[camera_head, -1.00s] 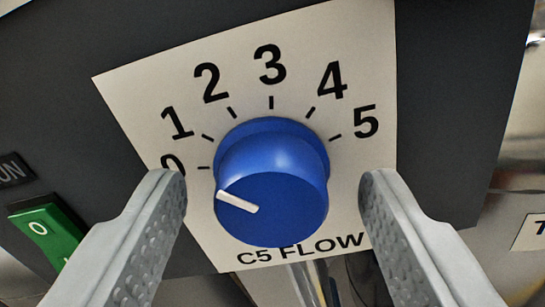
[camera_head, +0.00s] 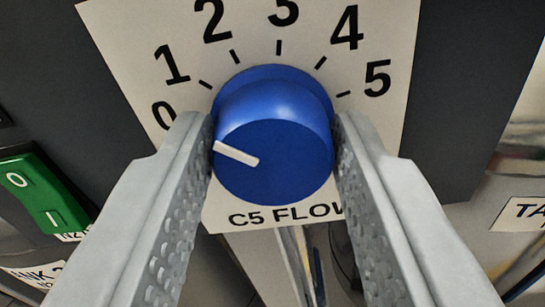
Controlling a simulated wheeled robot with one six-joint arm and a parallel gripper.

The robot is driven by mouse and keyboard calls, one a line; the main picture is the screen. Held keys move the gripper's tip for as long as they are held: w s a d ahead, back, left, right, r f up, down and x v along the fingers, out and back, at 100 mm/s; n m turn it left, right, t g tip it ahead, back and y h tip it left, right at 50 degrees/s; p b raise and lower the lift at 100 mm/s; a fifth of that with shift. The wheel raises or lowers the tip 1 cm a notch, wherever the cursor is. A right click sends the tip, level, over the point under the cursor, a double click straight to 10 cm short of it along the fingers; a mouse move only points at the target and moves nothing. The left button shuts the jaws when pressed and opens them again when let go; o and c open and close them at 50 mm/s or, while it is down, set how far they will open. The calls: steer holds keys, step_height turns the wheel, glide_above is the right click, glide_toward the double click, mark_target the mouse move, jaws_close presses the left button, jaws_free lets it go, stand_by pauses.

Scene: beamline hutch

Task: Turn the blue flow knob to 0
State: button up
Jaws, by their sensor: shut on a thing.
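The blue flow knob (camera_head: 275,145) sits in the middle of the camera view on a white scale plate (camera_head: 130,50) marked 0 to 5 and "C5 FLOW". The knob's white pointer line (camera_head: 236,154) runs to the left and slightly up, towards the 0 side of the scale. The 0 tick is hidden behind the left finger, so I cannot tell exactly how they line up. My gripper (camera_head: 273,150) is shut on the knob, one finger on its left side and one on its right.
A green rocker switch (camera_head: 42,190) is at the left on the dark panel (camera_head: 462,80). A label starting "TA" (camera_head: 522,213) is on a metallic surface at the right. A shiny metal pipe (camera_head: 300,265) runs below the plate.

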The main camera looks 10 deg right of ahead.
steer(key=shift+n, duration=2.5)
steer(key=o, duration=1)
steer(key=shift+s, duration=0.1)
steer(key=v, duration=1.7)
steer(key=shift+s+a+r, duration=0.1)
steer(key=shift+s+a, duration=0.05)
